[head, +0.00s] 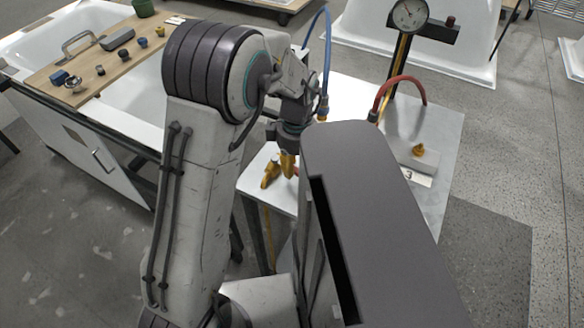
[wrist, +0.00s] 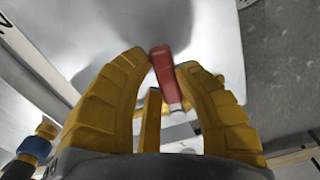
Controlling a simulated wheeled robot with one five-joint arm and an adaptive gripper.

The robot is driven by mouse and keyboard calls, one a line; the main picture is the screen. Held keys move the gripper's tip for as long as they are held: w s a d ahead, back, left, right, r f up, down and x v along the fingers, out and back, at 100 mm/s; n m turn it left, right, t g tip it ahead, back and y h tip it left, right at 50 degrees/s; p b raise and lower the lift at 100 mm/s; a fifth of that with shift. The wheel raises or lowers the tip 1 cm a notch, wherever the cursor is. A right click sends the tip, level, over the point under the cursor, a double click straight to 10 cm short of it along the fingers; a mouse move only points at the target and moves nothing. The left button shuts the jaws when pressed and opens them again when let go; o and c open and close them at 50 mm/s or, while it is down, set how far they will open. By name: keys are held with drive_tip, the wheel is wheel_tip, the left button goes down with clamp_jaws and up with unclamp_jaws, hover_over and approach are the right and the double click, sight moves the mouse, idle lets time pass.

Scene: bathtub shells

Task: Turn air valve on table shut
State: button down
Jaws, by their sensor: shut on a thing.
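In the wrist view, the air valve shows as a red lever handle (wrist: 165,72) with a pale end, standing out over a light grey surface. My gripper (wrist: 164,66) has its ribbed yellow fingers closed around this red handle, one on each side, with the fingertips against it. The valve's body is mostly hidden behind the fingers. In the head view, my gripper (head: 281,170) is low over the near left part of the white table (head: 442,130). The valve cannot be made out there.
On the table are a blue hose (head: 327,60), a red hose (head: 394,82), a pressure gauge (head: 408,15) on a post, and a brass fitting (head: 418,150) on a grey block. A bathtub (head: 40,48) with a wooden board (head: 100,66) of small parts stands left.

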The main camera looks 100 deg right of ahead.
drive_tip(key=shift+s+d+f+n, duration=0.1)
drive_tip(key=shift+s+d+n, duration=0.2)
drive_tip(key=shift+n, duration=0.6)
drive_tip(key=c, duration=0.9)
unclamp_jaws()
drive_tip(key=shift+d, duration=0.1)
wheel_tip(320, 180, up, 12)
drive_tip(key=shift+r, duration=0.1)
idle(0.5)
